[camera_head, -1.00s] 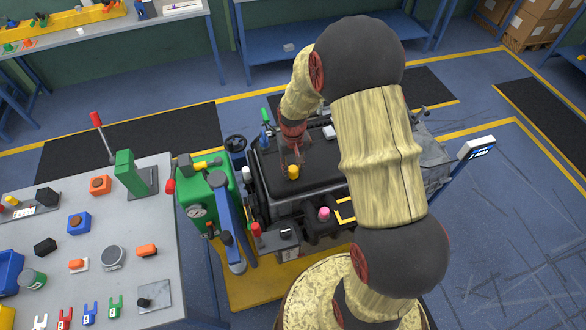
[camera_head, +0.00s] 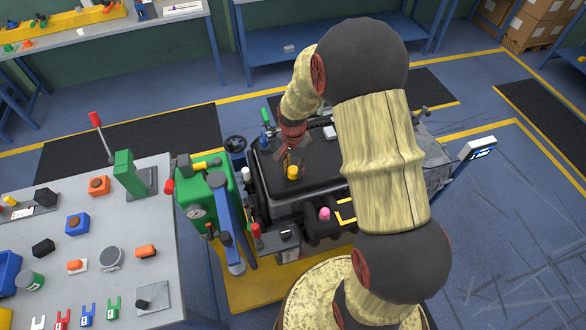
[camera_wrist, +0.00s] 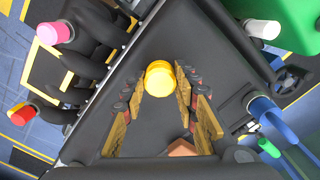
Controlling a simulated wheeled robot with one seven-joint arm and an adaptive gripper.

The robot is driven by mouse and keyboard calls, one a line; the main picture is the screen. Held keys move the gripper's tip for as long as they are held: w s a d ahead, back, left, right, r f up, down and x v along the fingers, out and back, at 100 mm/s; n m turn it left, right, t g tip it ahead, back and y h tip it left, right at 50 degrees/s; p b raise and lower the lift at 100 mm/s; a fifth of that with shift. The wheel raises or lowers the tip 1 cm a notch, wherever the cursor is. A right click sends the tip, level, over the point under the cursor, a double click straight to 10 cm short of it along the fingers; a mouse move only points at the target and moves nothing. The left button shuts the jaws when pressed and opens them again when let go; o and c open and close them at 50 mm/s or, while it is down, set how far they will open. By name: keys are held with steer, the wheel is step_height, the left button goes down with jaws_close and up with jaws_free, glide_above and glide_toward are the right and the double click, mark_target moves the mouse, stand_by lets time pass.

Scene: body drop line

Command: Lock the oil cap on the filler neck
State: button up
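The yellow oil cap (camera_head: 292,172) sits on the black top of the engine, and it shows in the wrist view (camera_wrist: 160,80) as a round yellow top. The filler neck is hidden under it, so I cannot tell whether the cap is locked. My gripper (camera_head: 290,155) is just above and behind the cap in the head view. In the wrist view my gripper (camera_wrist: 163,82) has its two fingers apart, with the cap between or just beyond their tips. I see no clear grip on the cap.
A pink cap (camera_head: 324,213), a red cap (camera_head: 256,230) and a white cap (camera_head: 242,173) stand around the engine. A green machine (camera_head: 201,195) is at its left. The grey table (camera_head: 135,215) with several small parts is farther left.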

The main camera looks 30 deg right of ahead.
mark_target(293, 169)
steer(key=o, duration=0.5)
steer(key=shift+r, duration=0.1)
step_height(293, 169, up, 12)
stand_by(0.5)
steer(key=shift+n, duration=0.3)
